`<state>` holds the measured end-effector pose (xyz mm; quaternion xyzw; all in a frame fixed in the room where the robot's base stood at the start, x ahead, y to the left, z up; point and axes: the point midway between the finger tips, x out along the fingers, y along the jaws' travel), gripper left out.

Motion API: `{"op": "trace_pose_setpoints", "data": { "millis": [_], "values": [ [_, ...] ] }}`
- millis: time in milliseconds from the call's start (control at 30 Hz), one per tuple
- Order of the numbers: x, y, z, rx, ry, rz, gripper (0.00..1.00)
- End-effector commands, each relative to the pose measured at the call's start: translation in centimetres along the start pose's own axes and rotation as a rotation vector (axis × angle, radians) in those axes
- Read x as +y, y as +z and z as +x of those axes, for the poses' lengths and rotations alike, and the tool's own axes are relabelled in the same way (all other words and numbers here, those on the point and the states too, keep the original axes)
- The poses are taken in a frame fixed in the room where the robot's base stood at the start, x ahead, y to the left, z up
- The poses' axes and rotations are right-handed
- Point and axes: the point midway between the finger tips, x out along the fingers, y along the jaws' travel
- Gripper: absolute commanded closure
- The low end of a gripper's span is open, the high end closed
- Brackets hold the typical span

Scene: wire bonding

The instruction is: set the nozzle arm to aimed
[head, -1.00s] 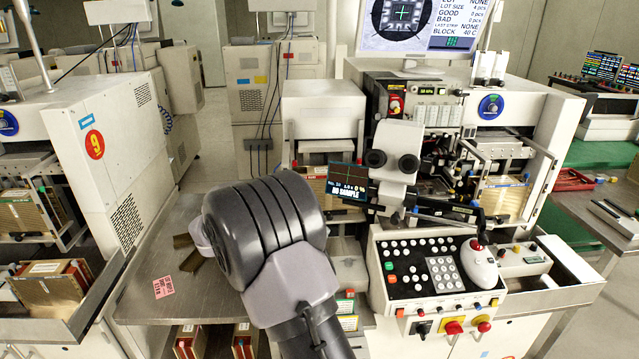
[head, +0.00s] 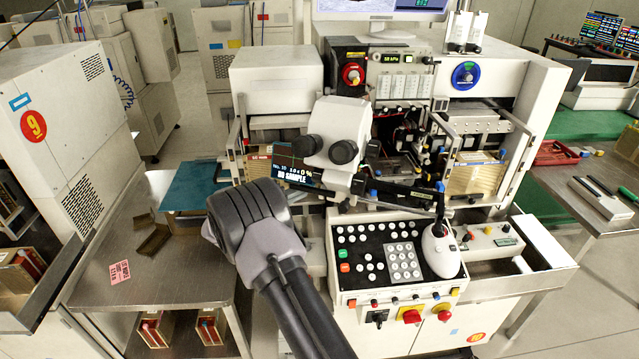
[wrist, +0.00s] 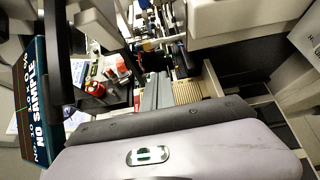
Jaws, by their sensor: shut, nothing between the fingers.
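The bonding machine (head: 525,85) stands in the middle of the head view, with a white microscope head (head: 338,125) at its front. A thin dark bar with blue ends (head: 405,192) runs right from below the microscope, above the control panel; it may be the nozzle arm, but I cannot tell for sure or read its setting. In the wrist view my gripper (wrist: 157,88) has its two grey fingers together, empty, pointing into the machine's work area.
A small "NO SAMPLE" screen (head: 296,172) is beside the microscope and close at left in the wrist view (wrist: 38,100). The keyed control panel (head: 375,262) with a white joystick unit (head: 440,250) juts out in front. A steel table (head: 180,275) is at left.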

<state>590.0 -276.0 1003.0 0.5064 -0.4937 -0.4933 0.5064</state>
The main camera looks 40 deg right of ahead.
Motion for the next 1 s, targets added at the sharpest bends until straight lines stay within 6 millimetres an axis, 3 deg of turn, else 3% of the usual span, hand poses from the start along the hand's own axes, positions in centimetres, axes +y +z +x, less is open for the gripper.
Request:
{"op": "trace_pose_setpoints", "data": {
  "millis": [200, 400, 600, 1000],
  "values": [
    [-0.4, 0.1, 4.6, -0.003, 0.000, 0.001, 1.00],
    [-0.2, 0.1, 7.7, -0.003, 0.000, 0.001, 1.00],
    [-0.1, 0.1, 8.6, 0.000, 0.000, 0.000, 1.00],
    [0.0, 0.2, 8.5, -0.003, 0.000, -0.001, 1.00]
  ]
}}
